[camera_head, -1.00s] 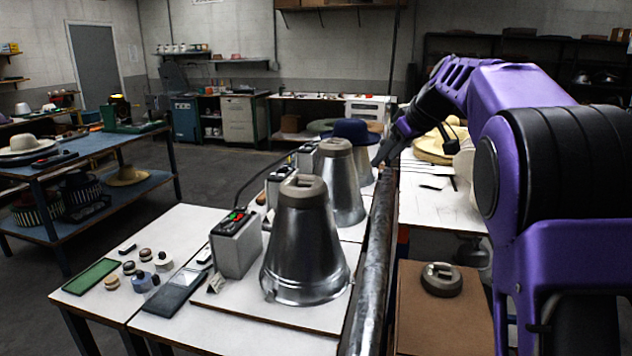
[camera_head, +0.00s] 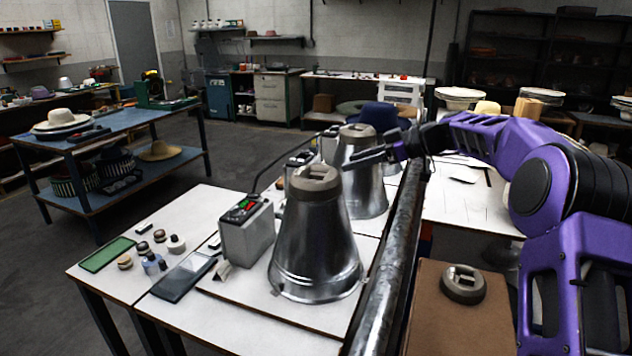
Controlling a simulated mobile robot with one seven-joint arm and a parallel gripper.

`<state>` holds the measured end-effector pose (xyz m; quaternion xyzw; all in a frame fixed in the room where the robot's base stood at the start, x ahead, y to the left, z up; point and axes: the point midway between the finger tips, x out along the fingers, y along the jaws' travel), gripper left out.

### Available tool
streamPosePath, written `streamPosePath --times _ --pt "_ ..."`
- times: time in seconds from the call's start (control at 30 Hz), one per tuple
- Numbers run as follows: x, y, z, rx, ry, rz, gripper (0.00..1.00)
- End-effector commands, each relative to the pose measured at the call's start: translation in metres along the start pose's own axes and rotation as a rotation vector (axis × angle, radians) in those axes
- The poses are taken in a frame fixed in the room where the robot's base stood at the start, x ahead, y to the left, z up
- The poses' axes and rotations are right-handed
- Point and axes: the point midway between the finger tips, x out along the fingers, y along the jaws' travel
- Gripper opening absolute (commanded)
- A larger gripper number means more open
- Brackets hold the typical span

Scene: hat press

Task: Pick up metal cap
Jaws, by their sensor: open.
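A round grey metal cap (camera_head: 462,284) with a raised, slotted top lies on a brown box top at the lower right. A similar grey cap (camera_head: 316,184) sits on top of the near metal cone (camera_head: 316,250), and another cap (camera_head: 357,131) tops the cone behind it. My gripper (camera_head: 362,160) is open, with dark fingers pointing left. In the picture it overlaps the rear cone, above and right of the near cone's cap. I see nothing held in it. I cannot tell whether it touches the rear cone.
A thick metal pipe (camera_head: 392,270) runs along the table's right side, between the cones and the brown box (camera_head: 455,328). A grey control box (camera_head: 246,232) stands left of the near cone. Small bottles and a green mat (camera_head: 107,254) lie at the table's left.

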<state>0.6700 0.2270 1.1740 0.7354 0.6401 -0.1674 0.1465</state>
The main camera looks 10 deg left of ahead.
Motion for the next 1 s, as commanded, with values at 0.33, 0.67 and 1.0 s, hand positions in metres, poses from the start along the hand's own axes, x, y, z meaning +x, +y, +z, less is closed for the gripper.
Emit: streamPosePath --times 0.33,0.67,1.0 --pt "0.038 0.0 0.0 0.001 -0.001 0.0 0.58" --pt "0.085 0.0 0.0 0.002 -0.001 -0.001 0.58" --pt "0.093 0.0 0.001 0.002 -0.001 0.001 0.58"
